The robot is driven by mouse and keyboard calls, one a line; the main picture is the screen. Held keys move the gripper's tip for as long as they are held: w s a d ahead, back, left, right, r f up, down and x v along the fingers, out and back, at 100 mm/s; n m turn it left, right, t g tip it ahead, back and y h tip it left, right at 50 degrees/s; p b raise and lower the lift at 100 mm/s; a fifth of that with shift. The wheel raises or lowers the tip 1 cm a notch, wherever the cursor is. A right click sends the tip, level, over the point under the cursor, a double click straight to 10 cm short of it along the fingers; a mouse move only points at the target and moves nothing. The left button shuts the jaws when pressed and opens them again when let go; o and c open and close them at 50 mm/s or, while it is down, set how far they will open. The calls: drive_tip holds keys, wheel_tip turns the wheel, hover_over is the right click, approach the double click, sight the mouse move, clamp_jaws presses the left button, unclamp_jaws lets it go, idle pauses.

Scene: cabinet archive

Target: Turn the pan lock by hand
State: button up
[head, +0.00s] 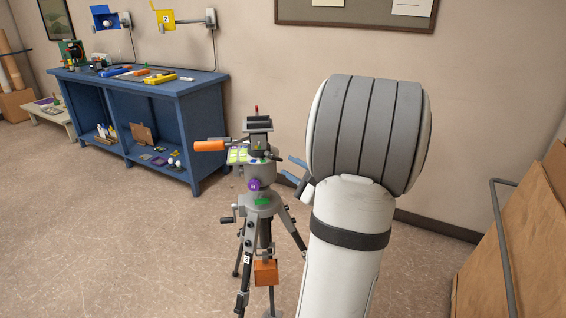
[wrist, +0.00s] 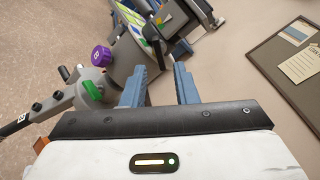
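A tripod (head: 262,210) stands on the floor left of my arm, with a grey head on top. A purple knob (head: 254,184) sits on the side of the head; it also shows in the wrist view (wrist: 100,56), marked with a letter. A green lever or tab (head: 262,202) is just below it, also in the wrist view (wrist: 92,90). I cannot tell which of these is the pan lock. My gripper (head: 290,170) has blue fingers, open and empty, to the right of the head. In the wrist view my gripper (wrist: 162,78) has its left finger overlapping the grey head; contact is unclear.
An orange handle (head: 209,146) sticks out left from the tripod head. A crank (head: 228,220) juts from the column, and an orange block (head: 265,272) hangs between the legs. A blue workbench (head: 190,100) stands behind. A cardboard-laden cart (head: 520,240) is at right.

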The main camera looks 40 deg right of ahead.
sight(278, 160)
drive_tip(key=w+p, duration=0.1)
drive_tip(key=w, duration=0.2)
drive_tip(key=shift+w+a+r, duration=0.1)
drive_tip(key=shift+w, duration=0.3)
drive_tip(key=shift+w, duration=0.1)
drive_tip(key=shift+w+b, duration=0.2)
drive_tip(key=shift+b, duration=0.25)
drive_tip(key=shift+c, duration=0.4)
clamp_jaws()
